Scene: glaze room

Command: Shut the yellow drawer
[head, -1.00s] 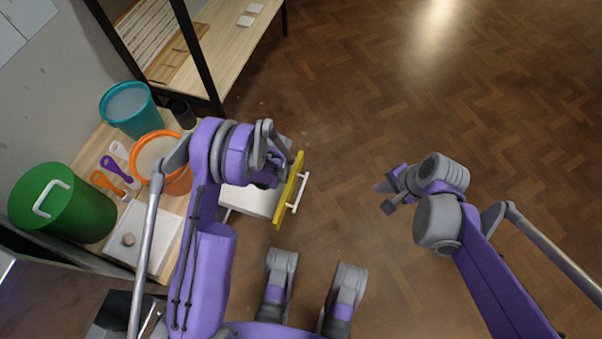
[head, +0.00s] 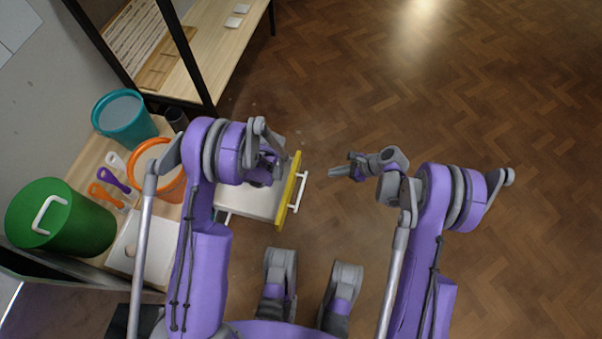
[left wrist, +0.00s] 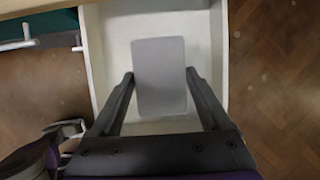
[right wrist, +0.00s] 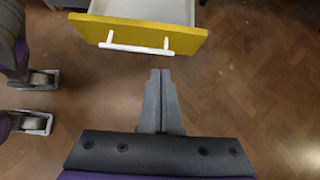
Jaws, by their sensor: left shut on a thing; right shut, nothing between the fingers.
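The yellow drawer (head: 289,195) stands open, its white inside showing behind the yellow front and its white bar handle (head: 299,190) facing right. It also shows at the top of the right wrist view (right wrist: 190,40). My right gripper (head: 334,172) is shut and empty, a short way in front of the handle and apart from it. Its fingers (right wrist: 160,74) point toward the drawer front. My left gripper (left wrist: 159,78) is over the open drawer, shut on a grey rectangular slab (left wrist: 160,75). Whether the slab touches the drawer floor I cannot tell. My left arm hides part of the drawer in the head view.
The worktop left of the drawer holds a green lidded bin (head: 75,222), an orange bucket (head: 147,158), a teal bucket (head: 122,118) and some small tools. A shelf unit (head: 215,45) stands behind. The wooden floor to the right (head: 480,100) is clear.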

